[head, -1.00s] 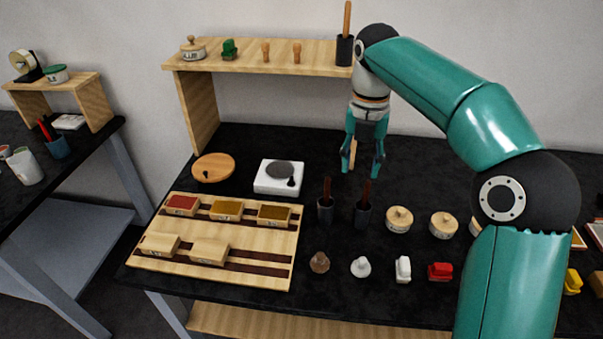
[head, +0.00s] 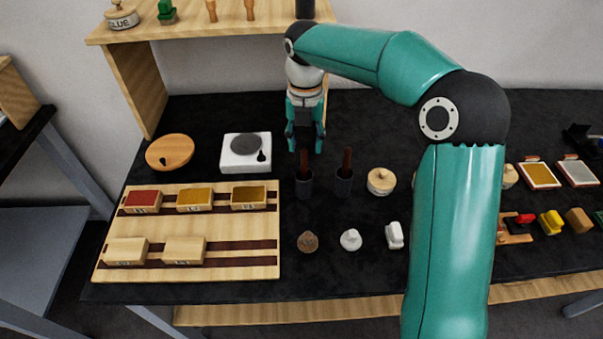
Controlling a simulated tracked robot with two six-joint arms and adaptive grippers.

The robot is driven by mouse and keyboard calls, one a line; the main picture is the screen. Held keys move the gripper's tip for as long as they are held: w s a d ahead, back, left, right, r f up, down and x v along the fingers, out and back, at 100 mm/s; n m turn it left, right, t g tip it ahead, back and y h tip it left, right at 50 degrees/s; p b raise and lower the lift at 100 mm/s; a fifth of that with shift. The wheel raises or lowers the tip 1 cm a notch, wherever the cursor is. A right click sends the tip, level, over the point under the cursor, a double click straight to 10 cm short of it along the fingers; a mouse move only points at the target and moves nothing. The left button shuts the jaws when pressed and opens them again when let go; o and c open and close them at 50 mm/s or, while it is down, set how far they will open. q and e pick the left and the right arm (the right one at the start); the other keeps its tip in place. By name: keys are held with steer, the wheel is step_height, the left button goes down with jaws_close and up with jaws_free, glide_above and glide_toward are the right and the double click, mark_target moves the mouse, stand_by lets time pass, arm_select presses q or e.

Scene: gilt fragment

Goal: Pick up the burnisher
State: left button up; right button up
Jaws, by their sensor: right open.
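My right gripper (head: 305,143) points down with its fingers apart and nothing visible between them. In the picture it is just behind and above the left of two dark cups (head: 304,187). A reddish-brown handle (head: 304,160) stands up from that cup. The right cup (head: 343,186) holds a similar upright handle (head: 347,160). I cannot tell which tool is the burnisher; the lower ends in the cups are hidden. My left gripper is out of view.
A wooden shelf (head: 200,30) stands behind the gripper. A white scale (head: 246,153) and a wooden tray (head: 110,262) with small boxes are at left. A round lidded pot (head: 381,181) is right of the cups. Small pieces line the front.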

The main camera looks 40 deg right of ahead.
mark_target(304, 161)
steer(key=shift+s+f, duration=0.1)
steer(key=shift+f, duration=0.55)
steer(key=shift+w+a+f+p, duration=0.1)
steer(key=shift+w+f+p, duration=0.1)
steer(key=shift+f, duration=1.15)
steer(key=shift+w+f+p, duration=0.1)
steer(key=shift+f+p, duration=0.1)
steer(key=shift+f, duration=1.1)
steer(key=shift+c, duration=0.3)
jaws_close()
